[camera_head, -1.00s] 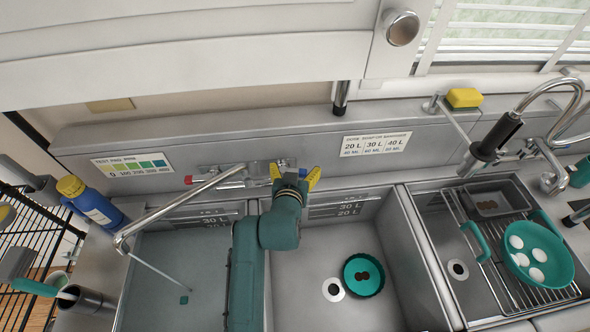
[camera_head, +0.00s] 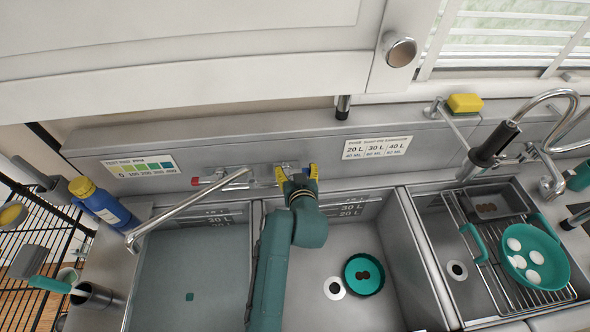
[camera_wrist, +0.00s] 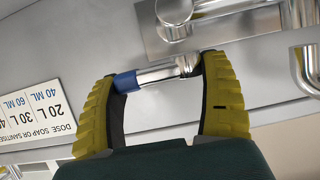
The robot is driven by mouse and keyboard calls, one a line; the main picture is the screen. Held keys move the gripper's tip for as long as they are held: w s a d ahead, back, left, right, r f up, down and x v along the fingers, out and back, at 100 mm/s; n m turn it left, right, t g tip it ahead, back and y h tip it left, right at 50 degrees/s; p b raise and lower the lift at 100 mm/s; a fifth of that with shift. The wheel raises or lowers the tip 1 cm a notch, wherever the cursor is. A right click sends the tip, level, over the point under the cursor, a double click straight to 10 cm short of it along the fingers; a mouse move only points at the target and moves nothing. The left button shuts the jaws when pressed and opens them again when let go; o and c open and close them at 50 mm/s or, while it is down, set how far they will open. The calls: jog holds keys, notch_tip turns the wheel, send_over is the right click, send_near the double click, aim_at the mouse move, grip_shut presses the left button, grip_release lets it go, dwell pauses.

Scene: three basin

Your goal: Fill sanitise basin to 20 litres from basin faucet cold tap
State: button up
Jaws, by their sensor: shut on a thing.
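The basin faucet (camera_head: 190,207) is on the back wall, with a red-marked handle (camera_head: 208,181) at its left. My gripper (camera_head: 296,174) is at the right end of the faucet. In the wrist view its yellow fingers are shut on the cold tap handle (camera_wrist: 155,76), a metal lever with a blue end. The spout reaches left, its tip near the left basin's left rim; no stream shows from it. The left basin (camera_head: 133,290) holds bluish water with a small green piece in it. Litre marks show on its back wall; the exact level is unclear.
The middle basin (camera_head: 395,250) has a drain and a green round dish (camera_head: 363,274). The right basin holds a rack (camera_head: 480,265) and a green colander (camera_head: 548,262). A blue bottle (camera_head: 105,208) stands left. A dosing label (camera_head: 377,148) is on the wall.

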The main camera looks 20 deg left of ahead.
jog(key=shift+w+d+f, duration=0.1)
jog(key=shift+d+f, duration=0.05)
jog(key=shift+d, duration=0.15)
jog(key=o, duration=1)
jog(key=shift+w+d, duration=0.15)
jog(key=shift+d, duration=0.05)
jog(key=shift+c, duration=0.2)
jog(key=shift+a, duration=0.15)
jog(key=shift+s+d+r, duration=0.2)
jog(key=shift+s+r, duration=0.15)
jog(key=shift+s, duration=0.15)
jog(key=v, duration=1.1)
